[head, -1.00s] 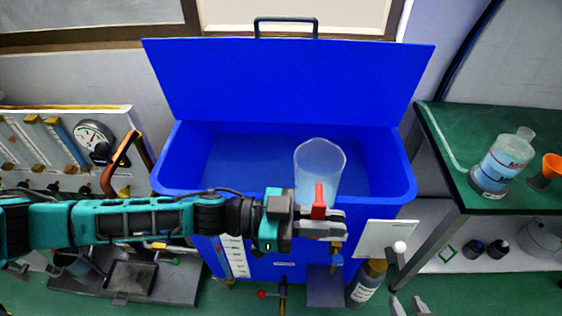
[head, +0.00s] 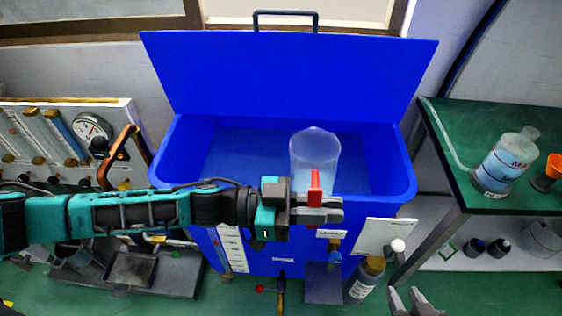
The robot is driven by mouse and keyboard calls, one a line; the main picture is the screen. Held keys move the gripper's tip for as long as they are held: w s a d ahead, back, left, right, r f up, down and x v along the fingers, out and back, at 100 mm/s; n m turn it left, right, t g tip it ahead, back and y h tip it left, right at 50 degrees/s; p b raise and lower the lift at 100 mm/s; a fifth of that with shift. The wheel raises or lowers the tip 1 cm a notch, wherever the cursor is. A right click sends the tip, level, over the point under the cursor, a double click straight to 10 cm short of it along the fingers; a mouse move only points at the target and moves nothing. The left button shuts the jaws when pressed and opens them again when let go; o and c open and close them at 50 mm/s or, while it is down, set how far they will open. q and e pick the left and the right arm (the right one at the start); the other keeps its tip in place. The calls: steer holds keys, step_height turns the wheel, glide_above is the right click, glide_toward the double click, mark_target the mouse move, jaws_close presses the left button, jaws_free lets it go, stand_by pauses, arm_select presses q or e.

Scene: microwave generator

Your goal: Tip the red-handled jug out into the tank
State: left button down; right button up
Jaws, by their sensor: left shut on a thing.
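The clear jug (head: 314,152) with a red handle (head: 315,188) is over the front part of the open blue tank (head: 385,188), near its front rim. It looks close to upright, with pale blue liquid low in it. My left gripper (head: 318,208) is shut on the red handle, its arm reaching in from the left. The tank's lid (head: 290,75) stands raised at the back. My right gripper (head: 416,303) is at the bottom edge, right of the tank, with its two fingers apart and nothing between them.
A green bench (head: 465,160) on the right holds a flask of blue liquid (head: 505,162) and an orange funnel (head: 547,172). A bottle (head: 364,280) stands before the tank. A gauge panel (head: 60,140) is on the left.

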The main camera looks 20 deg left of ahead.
mark_target(305, 178)
arm_select(q)
steer(key=w+r+n+h+b, duration=0.1)
steer(key=n, duration=0.1)
steer(key=a+r+n+t+b, duration=0.1)
steer(key=shift+w+a+n+h, duration=0.3)
steer(key=shift+w+n+h, duration=0.1)
steer(key=shift+w+a+r+n+t+h+b, duration=0.25)
steer(key=shift+w+a+n+t+b, duration=0.25)
steer(key=shift+n+b, duration=0.3)
steer(key=shift+w+a+r+n+t+h+b, duration=0.15)
steer(key=shift+w+a+r+n+t+b, duration=0.25)
steer(key=shift+n+b, duration=0.4)
steer(key=shift+w+f+n+b, duration=0.15)
steer(key=shift+f+n+b, duration=0.25)
steer(key=shift+b, duration=0.1)
steer(key=shift+w+a+f+n+t+b, duration=0.2)
steer(key=shift+n+t+b, duration=0.2)
steer(key=shift+n+b, duration=0.15)
steer(key=shift+w+a+r+n+h, duration=0.1)
steer(key=shift+r+n+h, duration=0.1)
steer(key=shift+n+h, duration=0.1)
steer(key=shift+w+a+n+t, duration=0.1)
steer(key=shift+n+t, duration=0.25)
steer(key=shift+t, duration=0.05)
